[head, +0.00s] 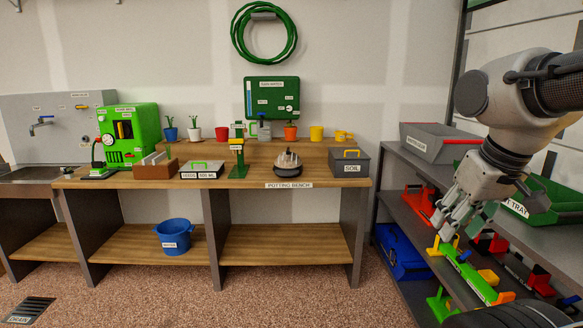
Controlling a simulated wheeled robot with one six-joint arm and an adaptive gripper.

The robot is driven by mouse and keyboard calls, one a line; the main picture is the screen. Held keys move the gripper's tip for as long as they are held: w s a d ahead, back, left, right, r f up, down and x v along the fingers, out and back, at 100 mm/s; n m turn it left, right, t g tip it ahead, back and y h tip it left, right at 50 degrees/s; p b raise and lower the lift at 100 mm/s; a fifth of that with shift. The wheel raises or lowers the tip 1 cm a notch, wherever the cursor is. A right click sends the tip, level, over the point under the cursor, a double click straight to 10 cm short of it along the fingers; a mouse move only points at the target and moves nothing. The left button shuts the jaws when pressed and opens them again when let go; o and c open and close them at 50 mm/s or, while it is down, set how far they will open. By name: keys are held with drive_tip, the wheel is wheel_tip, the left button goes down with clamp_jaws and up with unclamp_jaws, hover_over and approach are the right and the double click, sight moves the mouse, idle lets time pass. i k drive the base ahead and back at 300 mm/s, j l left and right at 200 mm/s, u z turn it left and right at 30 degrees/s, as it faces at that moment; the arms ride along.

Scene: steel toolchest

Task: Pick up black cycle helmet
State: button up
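I cannot pick out a black cycle helmet for certain in the head view. A dark rounded object with pale ribs or prongs (288,164) sits on the potting bench right of the middle, but it is too small to identify. My gripper (446,226) hangs at the right, pointing down in front of the grey shelf unit, well apart from that object. The fingers are small and overlap the cluttered shelf behind, so I cannot tell whether they are open or hold anything.
The wooden potting bench (230,184) carries pots, a green machine (129,134) and a grey soil box (348,162). A blue bucket (174,233) stands on its lower shelf. Tools crowd the right shelf unit (408,152). The floor (240,300) in front is clear.

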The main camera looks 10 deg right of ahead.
sight(288, 165)
drive_tip(key=i+j, duration=0.1)
drive_tip(key=i, duration=0.45)
drive_tip(key=i+z, duration=0.1)
drive_tip(key=i, duration=0.45)
drive_tip(key=i+j, duration=0.15)
drive_tip(key=i, duration=0.35)
drive_tip(key=i+j, duration=0.15)
drive_tip(key=i, duration=0.4)
drive_tip(key=i+j+z, duration=0.1)
drive_tip(key=i, duration=0.45)
drive_tip(key=i+j, duration=0.15)
drive_tip(key=i, duration=0.4)
